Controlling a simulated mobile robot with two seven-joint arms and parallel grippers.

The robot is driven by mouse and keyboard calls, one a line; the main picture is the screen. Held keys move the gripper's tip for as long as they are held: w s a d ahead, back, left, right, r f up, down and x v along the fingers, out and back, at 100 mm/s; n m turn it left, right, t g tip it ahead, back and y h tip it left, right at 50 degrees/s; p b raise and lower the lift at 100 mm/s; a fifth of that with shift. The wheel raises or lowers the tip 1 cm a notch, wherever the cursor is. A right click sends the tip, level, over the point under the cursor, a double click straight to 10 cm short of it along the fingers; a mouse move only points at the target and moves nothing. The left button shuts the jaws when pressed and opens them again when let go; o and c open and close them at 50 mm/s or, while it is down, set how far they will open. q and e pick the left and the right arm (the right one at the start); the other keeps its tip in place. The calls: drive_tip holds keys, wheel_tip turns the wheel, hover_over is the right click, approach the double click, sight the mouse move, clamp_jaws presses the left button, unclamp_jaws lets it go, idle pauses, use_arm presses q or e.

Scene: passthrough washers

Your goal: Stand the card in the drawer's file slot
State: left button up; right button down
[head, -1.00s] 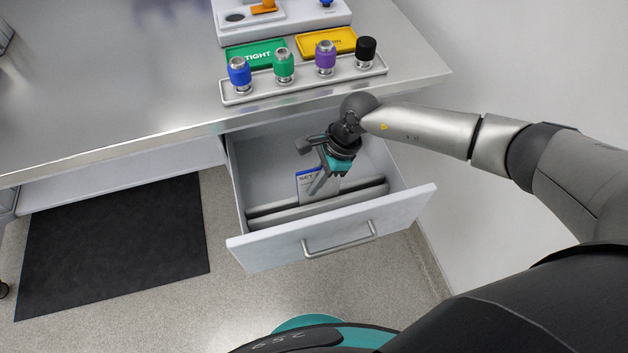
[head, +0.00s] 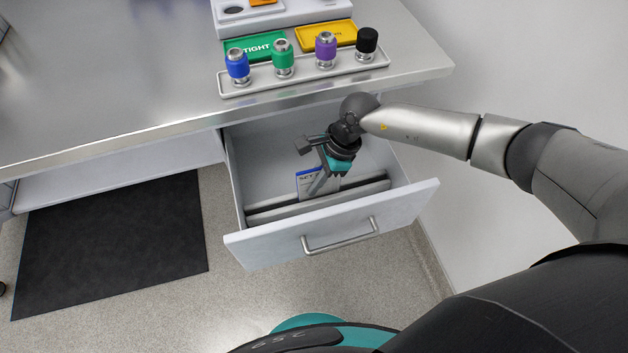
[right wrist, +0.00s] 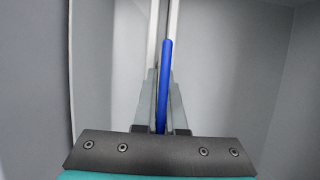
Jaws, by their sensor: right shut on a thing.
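My right gripper (head: 321,184) points down into the drawer and is shut on the card's upper part. In the right wrist view the card's blue edge (right wrist: 165,75) stands between the fingers and lines up with the gap between the dividers. Whether the card touches the slot's bottom is hidden. My left gripper is out of view.
The counter (head: 120,90) overhangs the drawer's back. The drawer front (head: 400,210) has a bar handle. A wall is at the right.

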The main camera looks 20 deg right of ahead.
sight(309, 171)
drive_tip(key=shift+f, duration=0.3)
drive_tip(key=shift+c, duration=1.8)
unclamp_jaws()
drive_tip(key=shift+r+p, duration=3.5)
drive_tip(key=shift+r, duration=1.05)
